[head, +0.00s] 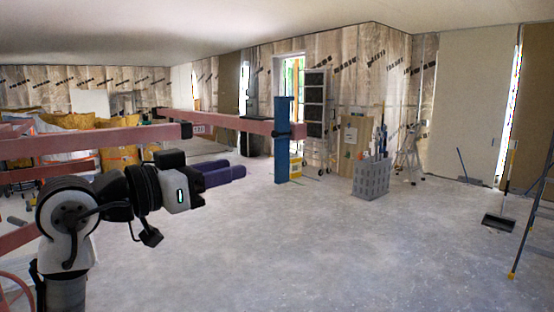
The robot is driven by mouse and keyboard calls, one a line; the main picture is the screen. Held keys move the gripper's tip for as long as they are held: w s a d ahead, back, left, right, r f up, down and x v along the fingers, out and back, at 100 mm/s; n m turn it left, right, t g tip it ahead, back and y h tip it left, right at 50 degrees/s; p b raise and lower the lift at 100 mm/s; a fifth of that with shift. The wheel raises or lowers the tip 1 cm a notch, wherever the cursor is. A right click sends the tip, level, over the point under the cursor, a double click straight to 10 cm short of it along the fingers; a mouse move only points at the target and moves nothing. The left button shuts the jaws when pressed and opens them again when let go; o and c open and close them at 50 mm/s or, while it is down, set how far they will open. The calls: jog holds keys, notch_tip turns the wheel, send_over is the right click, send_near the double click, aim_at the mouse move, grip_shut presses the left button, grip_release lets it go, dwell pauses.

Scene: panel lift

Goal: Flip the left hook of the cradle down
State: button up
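The cradle shows as long pinkish-red beams. The near beam (90,140) runs in from the left edge to a black end piece (186,130), which may be the left hook. A second beam (235,123) runs to a blue upright (282,150), with a black piece (298,131) at its end. I cannot tell whether either hook is up or down. My gripper (238,172), with purple fingers, points right, below and right of the near beam's end in the picture. It appears apart from the beams. The fingers overlap in this view, so their opening is unclear.
A grey crate (371,180) with tools stands on the floor beyond the blue upright. A dustpan (498,222) and a blue ladder (535,215) are at the right. Yellow sacks (85,121) lie at the back left. The middle floor is clear.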

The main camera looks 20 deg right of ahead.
aim_at(288, 160)
jog(key=shift+g, duration=0.3)
jog(key=p+x, duration=0.1)
jog(key=x, duration=0.3)
jog(key=p+x, duration=0.1)
jog(key=x, duration=0.3)
jog(key=p+x, duration=0.1)
jog(key=x, duration=0.3)
jog(key=shift+s+d+f+p, duration=0.15)
jog(key=shift+d+p, duration=0.15)
jog(key=shift+d, duration=0.05)
jog(key=shift+x, duration=0.75)
jog(key=shift+f, duration=0.1)
jog(key=shift+c, duration=0.2)
grip_shut()
